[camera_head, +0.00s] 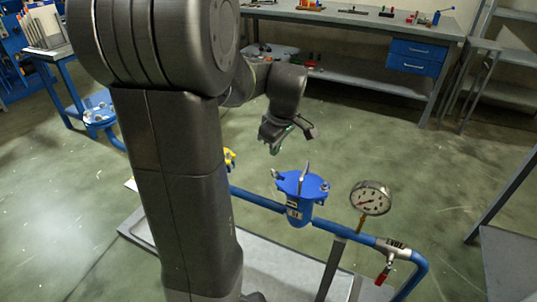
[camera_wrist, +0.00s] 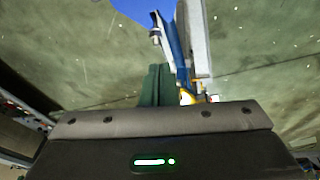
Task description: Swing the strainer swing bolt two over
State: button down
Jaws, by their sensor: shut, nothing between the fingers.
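The strainer (camera_head: 298,212) is a blue vessel with a flat round blue lid (camera_head: 300,184), set in the blue pipe run. A grey bolt (camera_head: 305,172) stands up at the lid's far side. Smaller fittings show at the lid's left edge (camera_head: 276,174) and right edge (camera_head: 325,187). I cannot tell which one is swing bolt two. My gripper (camera_head: 275,149) is above and left of the strainer, apart from it, pointing down. Its fingers (camera_wrist: 157,86) are together and empty in the wrist view. Part of a blue surface, likely the strainer, shows at that view's top.
A round pressure gauge (camera_head: 370,198) stands right of the strainer. A yellow part (camera_head: 229,158) is partly hidden behind my arm. A workbench (camera_head: 350,22) stands at the back, with open floor before it.

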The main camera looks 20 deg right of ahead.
aim_at(276, 177)
jog(key=w+a+f+n+g+h+p, duration=0.25)
jog(key=w+a+g+p, duration=0.25)
jog(key=w+p, duration=0.4)
jog(key=s+d+f+n+p, duration=0.1)
jog(key=s+d+f+p, duration=0.2)
jog(key=f, duration=0.5)
jog(key=shift+s+d+f+g, duration=0.4)
jog(key=shift+s+d, duration=0.05)
jog(key=shift+s, duration=0.35)
jog(key=shift+y, duration=0.25)
jog(key=shift+r, duration=0.1)
jog(key=shift+s+d+r+t+y, duration=0.1)
jog(key=shift+s+d+t+y, duration=0.05)
jog(key=shift+t+y, duration=0.15)
